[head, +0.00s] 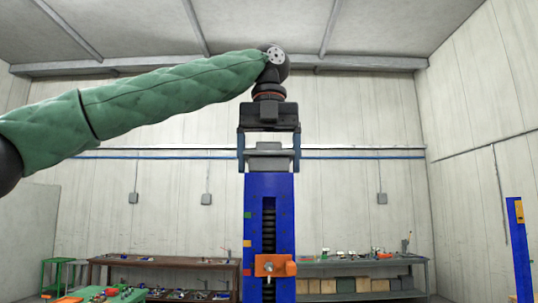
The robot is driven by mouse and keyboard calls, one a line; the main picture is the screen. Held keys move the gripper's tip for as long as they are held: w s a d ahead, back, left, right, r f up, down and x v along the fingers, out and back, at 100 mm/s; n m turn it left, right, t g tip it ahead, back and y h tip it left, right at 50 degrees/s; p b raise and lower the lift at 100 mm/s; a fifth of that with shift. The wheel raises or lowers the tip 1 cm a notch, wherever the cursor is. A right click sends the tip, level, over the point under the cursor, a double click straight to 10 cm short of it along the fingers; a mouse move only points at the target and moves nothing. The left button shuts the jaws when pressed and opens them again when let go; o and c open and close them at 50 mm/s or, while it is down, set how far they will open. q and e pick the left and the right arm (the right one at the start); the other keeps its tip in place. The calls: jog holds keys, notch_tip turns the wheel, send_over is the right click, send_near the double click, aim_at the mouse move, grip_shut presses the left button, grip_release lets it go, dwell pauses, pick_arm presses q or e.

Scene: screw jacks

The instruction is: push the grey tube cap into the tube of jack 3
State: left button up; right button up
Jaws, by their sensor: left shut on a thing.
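A tall blue jack (284,215) stands upright in the middle of the head view. A dark screw shows through the slot in its front, with an orange block (270,266) low on it. I cannot read a number on it. A grey cap (269,157) sits at the top of the blue tube; whether it is fully seated I cannot tell. My left gripper (269,151) points straight down from above, with its fingers shut on the cap from both sides. My right gripper is out of view.
Another blue post (519,250) with an orange part stands at the far right. A brown bench (165,263) and a grey shelf (415,264) with small parts line the back wall. A green table (130,295) is at the lower left.

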pick_arm(q)
jog(key=shift+f, duration=0.35)
jog(key=shift+f, duration=0.6)
jog(key=shift+f, duration=0.5)
jog(key=o, duration=1)
jog(key=shift+c, duration=0.2)
jog(key=shift+r, duration=0.1)
